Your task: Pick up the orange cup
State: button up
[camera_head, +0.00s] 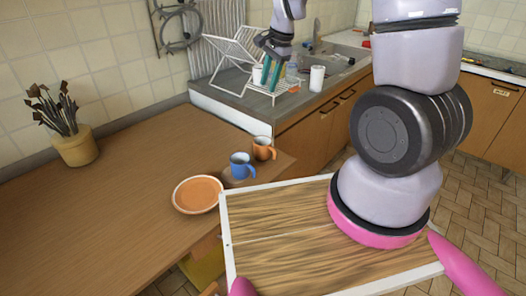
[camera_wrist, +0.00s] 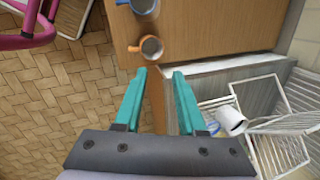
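The orange cup (camera_head: 262,149) stands upright on the corner of the wooden counter, just behind and right of a blue cup (camera_head: 241,166). In the wrist view the orange cup (camera_wrist: 137,48) lies beyond the fingertips and slightly left, with its dark inside showing and its handle toward the left. The blue cup (camera_wrist: 146,7) is cut by the top edge there. My gripper (camera_head: 270,84) is raised in front of the sink counter, behind the cup in the head view. Its teal fingers (camera_wrist: 160,74) are apart, with nothing between them.
An orange plate (camera_head: 198,194) lies left of the cups, and a pot of utensils (camera_head: 76,148) stands at the far left. A white dish rack (camera_head: 236,52) and a white cup (camera_head: 317,78) are on the sink counter. The counter's middle is clear.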

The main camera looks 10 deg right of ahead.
aim_at(267, 159)
jog(key=shift+w+f+m+g+h, duration=0.3)
jog(key=shift+f+m, duration=0.25)
jog(key=shift+f, duration=4.15)
jog(key=shift+w+f+m+g+h, duration=0.25)
jog(key=shift+f+m+h, duration=0.25)
jog(key=shift+f, duration=4.15)
jog(key=shift+w+f+m+g+h, duration=0.2)
jog(key=shift+f+m+g+h, duration=0.25)
jog(key=shift+f, duration=4.25)
grip_shut()
